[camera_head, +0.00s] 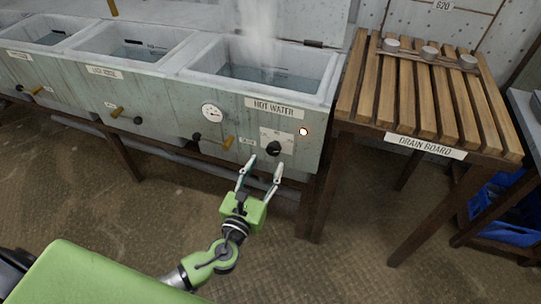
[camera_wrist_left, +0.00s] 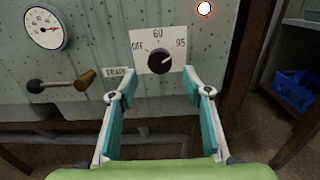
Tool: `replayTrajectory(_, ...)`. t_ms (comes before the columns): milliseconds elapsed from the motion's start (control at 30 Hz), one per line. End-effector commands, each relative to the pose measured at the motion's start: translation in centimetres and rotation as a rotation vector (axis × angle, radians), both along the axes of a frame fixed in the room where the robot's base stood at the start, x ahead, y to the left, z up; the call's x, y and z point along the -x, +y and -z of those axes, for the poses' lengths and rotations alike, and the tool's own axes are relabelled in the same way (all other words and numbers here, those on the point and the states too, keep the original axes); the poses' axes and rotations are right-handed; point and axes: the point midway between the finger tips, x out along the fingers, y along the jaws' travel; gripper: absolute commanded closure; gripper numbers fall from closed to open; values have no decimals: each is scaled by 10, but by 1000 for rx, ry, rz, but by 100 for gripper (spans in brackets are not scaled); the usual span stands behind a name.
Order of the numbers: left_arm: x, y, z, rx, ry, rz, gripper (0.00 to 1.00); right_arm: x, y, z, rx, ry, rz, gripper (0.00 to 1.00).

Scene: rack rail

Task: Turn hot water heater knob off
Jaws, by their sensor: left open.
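The hot water heater knob (camera_head: 273,148) is a round black dial on a white plate, on the front of the sink basin marked HOT WATER. In the left wrist view the knob (camera_wrist_left: 159,61) sits among the marks OFF, 60 and 95; its white pointer mark faces right and slightly up, towards 95. My left gripper (camera_head: 265,164) is open and empty, its fingertips just below and in front of the knob. In the left wrist view the gripper's teal fingers (camera_wrist_left: 157,82) lie on either side, below the knob, with no contact visible. My right gripper is out of view.
A glowing light (camera_head: 303,131) is right of the knob. A gauge (camera_head: 211,112) and a drain lever (camera_wrist_left: 62,84) are to its left. Steam (camera_head: 258,35) rises from the basin. A slatted drain board (camera_head: 435,104) stands right. Floor in front is clear.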

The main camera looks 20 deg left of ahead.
Motion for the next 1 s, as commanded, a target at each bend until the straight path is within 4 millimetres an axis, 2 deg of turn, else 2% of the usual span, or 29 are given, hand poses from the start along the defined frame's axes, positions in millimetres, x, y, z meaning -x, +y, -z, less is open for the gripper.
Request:
replayTrajectory(100,-23,-1,-1,1,-2,-1,55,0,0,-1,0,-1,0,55)
replayTrajectory(300,-45,-1,0,0,-1,-1,55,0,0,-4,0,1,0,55)
replayTrajectory(667,-50,-2,1,1,1,0,55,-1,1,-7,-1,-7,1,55)
replayTrajectory(700,-50,-2,1,1,1,0,60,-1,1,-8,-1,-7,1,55)
replayTrajectory(833,-50,-2,1,1,1,0,93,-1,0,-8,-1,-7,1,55)
replayTrajectory(1000,-50,-2,1,3,1,0,93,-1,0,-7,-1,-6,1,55)
